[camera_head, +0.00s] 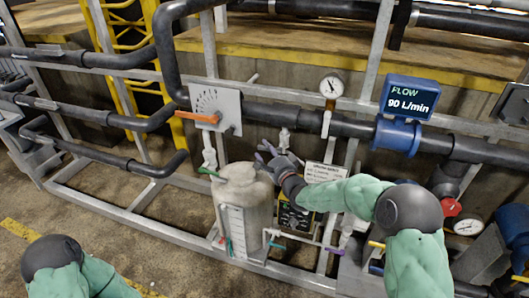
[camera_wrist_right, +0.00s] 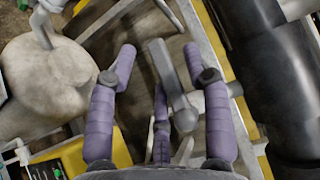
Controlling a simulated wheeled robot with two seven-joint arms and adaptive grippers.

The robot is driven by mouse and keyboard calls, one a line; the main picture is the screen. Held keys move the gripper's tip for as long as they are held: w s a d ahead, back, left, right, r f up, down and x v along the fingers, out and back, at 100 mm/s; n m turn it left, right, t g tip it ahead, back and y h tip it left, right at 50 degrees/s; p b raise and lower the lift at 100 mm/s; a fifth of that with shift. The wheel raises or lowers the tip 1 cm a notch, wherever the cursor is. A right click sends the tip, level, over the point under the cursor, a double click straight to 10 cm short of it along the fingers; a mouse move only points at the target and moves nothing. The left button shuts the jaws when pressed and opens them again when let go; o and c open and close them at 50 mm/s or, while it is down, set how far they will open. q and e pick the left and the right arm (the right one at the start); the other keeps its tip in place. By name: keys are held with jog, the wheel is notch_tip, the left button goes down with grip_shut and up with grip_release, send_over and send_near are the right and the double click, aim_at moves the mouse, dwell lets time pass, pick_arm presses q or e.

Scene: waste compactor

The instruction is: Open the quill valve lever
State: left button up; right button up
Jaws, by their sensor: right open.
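A grey valve with a small lever (camera_head: 284,137) stands just below the dark horizontal pipe, behind the tank's upper right. It looks like the quill valve lever, though no label on it is readable. My right gripper (camera_head: 270,154) is open with its purple fingers close to this valve. In the right wrist view, the grey lever (camera_wrist_right: 160,62) runs between the spread fingers of the right gripper (camera_wrist_right: 159,50). The fingers look apart from it, and I cannot tell its depth exactly. My left arm shows only at the lower left; its gripper is out of view.
A pale tank (camera_head: 244,190) stands left of the right gripper. An orange lever (camera_head: 196,117) sits on a dial plate. A pressure gauge (camera_head: 332,86) and a blue flow display (camera_head: 409,97) reading 90 L/min are to the right. Dark pipes and grey frame rails surround the arm closely.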

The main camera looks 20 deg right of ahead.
jog(key=shift+w+a, duration=0.2)
jog(key=shift+w, duration=0.75)
grip_shut()
